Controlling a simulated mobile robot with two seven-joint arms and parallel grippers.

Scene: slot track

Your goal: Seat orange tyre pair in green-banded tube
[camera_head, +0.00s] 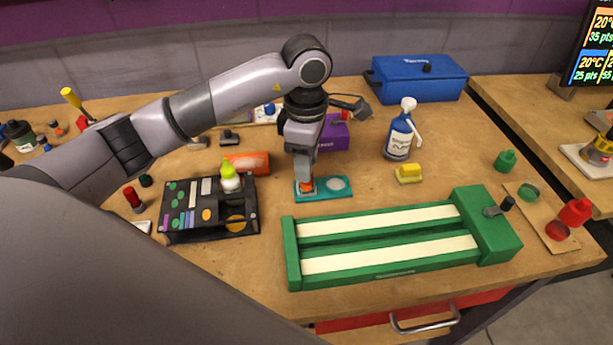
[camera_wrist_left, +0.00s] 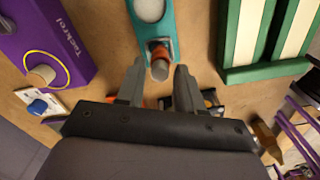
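A small orange piece (camera_head: 306,185), which looks like the orange tyre pair, sits at the left end of a teal tray (camera_head: 322,194). In the left wrist view an orange and grey piece (camera_wrist_left: 160,62) stands at the near end of the teal tray (camera_wrist_left: 164,28). My left gripper (camera_head: 302,178) points down at that end of the tray. In the wrist view its fingers (camera_wrist_left: 160,72) are apart, with the piece showing in the gap just beyond the tips. I cannot make out a green-banded tube for sure. My right gripper is not in view.
A green two-lane track frame (camera_head: 290,255) lies to the right and front. A purple box (camera_head: 334,135), white-blue bottle (camera_head: 399,138) and yellow block (camera_head: 409,174) stand behind.

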